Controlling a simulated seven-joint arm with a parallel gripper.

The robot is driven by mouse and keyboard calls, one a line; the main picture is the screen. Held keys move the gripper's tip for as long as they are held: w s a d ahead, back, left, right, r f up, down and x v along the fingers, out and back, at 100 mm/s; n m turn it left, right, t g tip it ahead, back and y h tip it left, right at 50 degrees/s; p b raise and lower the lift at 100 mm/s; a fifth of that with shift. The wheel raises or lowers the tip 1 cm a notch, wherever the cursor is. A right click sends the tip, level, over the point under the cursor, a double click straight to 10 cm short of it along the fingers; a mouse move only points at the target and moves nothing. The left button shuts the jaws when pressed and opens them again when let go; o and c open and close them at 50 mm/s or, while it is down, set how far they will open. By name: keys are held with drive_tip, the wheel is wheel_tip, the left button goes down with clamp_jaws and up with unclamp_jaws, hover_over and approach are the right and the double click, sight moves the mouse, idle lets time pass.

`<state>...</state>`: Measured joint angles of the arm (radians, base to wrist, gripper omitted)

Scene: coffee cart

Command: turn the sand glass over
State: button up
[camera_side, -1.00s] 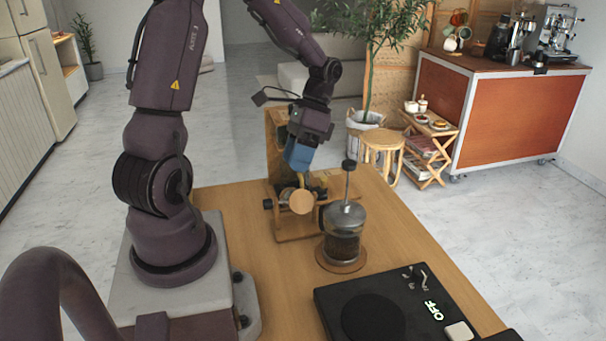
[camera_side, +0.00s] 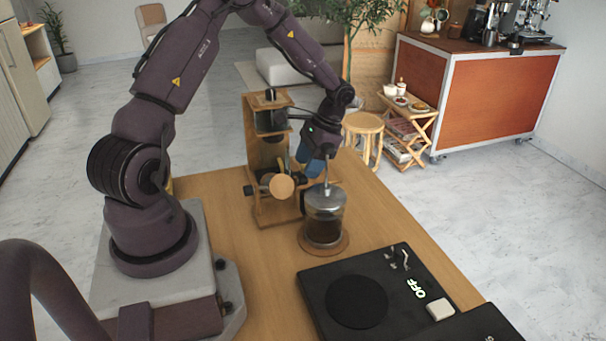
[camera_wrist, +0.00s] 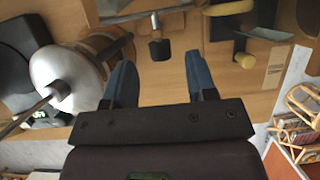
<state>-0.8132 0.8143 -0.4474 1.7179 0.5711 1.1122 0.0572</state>
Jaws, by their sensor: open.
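I cannot clearly make out a sand glass in either view. A wooden stand (camera_side: 252,150) on the table holds a dark cylinder (camera_side: 270,118) high up. A round wooden disc (camera_side: 281,187) faces the camera low on its front. My gripper (camera_side: 308,168), with blue fingers, points down between this stand and the glass press, partly hidden behind the press's rod. In the wrist view my gripper (camera_wrist: 160,75) is open, with nothing between its fingers. A dark knob (camera_wrist: 160,48) and a yellow-tipped handle (camera_wrist: 245,60) lie beyond the fingers.
The glass coffee press (camera_side: 323,220) stands upright on a round wooden coaster (camera_side: 339,243), close to my gripper; its metal lid (camera_wrist: 62,75) shows at left in the wrist view. A black scale-like device (camera_side: 335,285) reads OFF. Bare table (camera_side: 262,260) lies left of it.

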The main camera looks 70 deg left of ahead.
drive_tip(key=shift+x, duration=1.8)
drive_tip(key=c, duration=0.9)
drive_tip(key=shift+s+a+m+h, duration=0.1)
drive_tip(key=shift+a+m+h, duration=0.1)
drive_tip(key=shift+h, duration=0.95)
drive_tip(key=shift+a+m+h, duration=0.1)
drive_tip(key=shift+m+h, duration=0.1)
drive_tip(key=shift+h, duration=0.95)
drive_tip(key=o, duration=0.9)
